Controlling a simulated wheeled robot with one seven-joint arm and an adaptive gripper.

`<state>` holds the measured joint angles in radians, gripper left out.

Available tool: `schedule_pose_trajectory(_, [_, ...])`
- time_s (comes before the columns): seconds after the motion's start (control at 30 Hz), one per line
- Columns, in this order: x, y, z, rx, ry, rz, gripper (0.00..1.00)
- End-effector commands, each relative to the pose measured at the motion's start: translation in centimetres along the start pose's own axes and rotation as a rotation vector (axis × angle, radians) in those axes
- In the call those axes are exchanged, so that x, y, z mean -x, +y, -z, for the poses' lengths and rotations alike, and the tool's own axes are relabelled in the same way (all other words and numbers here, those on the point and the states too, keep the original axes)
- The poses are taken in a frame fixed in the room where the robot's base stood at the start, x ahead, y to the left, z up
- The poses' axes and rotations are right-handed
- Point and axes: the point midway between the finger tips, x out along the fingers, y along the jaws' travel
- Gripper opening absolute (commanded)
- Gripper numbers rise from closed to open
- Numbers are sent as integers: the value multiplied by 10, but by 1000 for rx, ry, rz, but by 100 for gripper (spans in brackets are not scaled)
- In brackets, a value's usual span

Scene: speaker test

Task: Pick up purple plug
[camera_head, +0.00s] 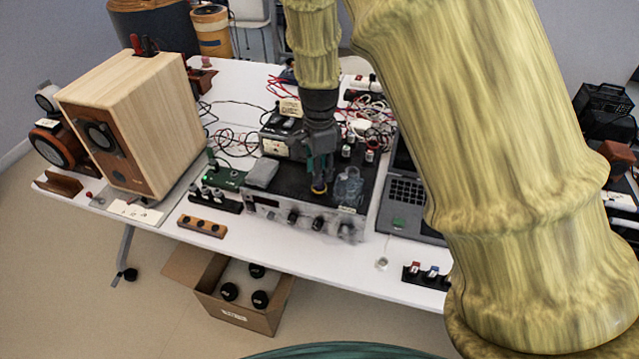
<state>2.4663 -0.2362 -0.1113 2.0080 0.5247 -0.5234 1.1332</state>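I cannot pick out a purple plug with certainty. A tiny pinkish-purple spot (207,62) shows at the back left of the table, behind the wooden speaker, too small to identify. My gripper (319,184) points down over the top of the grey-black amplifier (268,208), near its front edge.
The wooden speaker (135,115) stands left on the white table (222,75). A clear jar (348,187) stands right beside my gripper. A meter box (283,145) and tangled cables lie behind. My arm hides much of the right side.

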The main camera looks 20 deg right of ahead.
Motion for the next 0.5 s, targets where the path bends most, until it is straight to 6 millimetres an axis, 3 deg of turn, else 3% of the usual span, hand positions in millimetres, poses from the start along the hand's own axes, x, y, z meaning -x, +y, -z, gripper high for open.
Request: schedule_pose_trajectory(0.5, [-44, -2, 0, 0, -1, 0, 34])
